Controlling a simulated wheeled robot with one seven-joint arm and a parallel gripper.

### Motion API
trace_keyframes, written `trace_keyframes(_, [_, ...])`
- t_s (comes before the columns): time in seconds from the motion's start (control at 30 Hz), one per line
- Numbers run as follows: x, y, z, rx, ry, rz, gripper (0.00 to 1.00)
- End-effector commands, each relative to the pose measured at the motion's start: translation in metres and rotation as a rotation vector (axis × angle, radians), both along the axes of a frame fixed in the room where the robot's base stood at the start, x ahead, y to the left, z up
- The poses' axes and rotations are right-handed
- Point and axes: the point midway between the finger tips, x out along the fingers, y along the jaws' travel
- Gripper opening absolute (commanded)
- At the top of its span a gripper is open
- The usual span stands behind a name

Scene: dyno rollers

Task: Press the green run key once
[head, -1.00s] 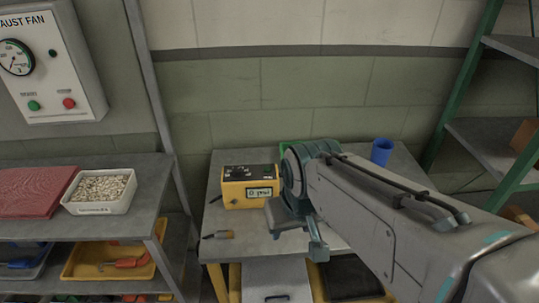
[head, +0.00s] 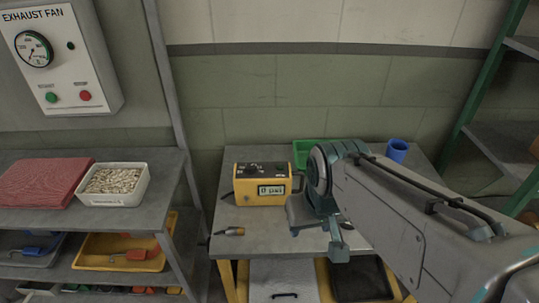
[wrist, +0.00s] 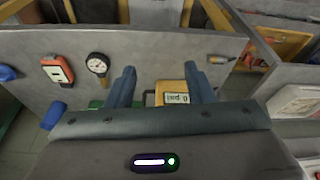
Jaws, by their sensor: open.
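A green button (head: 51,97) sits at the lower left of the wall panel headed EXHAUST FAN (head: 62,60), left of a red button (head: 85,96). The small labels above both are too blurred to read.
A gauge (wrist: 97,64) and an orange device (wrist: 57,69) show in the wrist view. A grey post (head: 172,90) stands between panel and table.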

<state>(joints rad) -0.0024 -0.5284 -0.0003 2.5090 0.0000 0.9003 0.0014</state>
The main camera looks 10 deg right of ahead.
Motion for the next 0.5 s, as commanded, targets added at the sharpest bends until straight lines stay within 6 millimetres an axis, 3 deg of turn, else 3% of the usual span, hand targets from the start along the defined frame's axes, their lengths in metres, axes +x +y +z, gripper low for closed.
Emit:
trace_keyframes(0.03, [0.0, 0.0, 0.0, 0.0, 0.0, 0.0, 0.4])
trace_keyframes(0.17, [0.0, 0.0, 0.0, 0.0, 0.0, 0.0, 0.04])
trace_keyframes(0.2, [0.0, 0.0, 0.0, 0.0, 0.0, 0.0, 0.0])
trace_keyframes(0.5, [0.0, 0.0, 0.0, 0.0, 0.0, 0.0, 0.0])
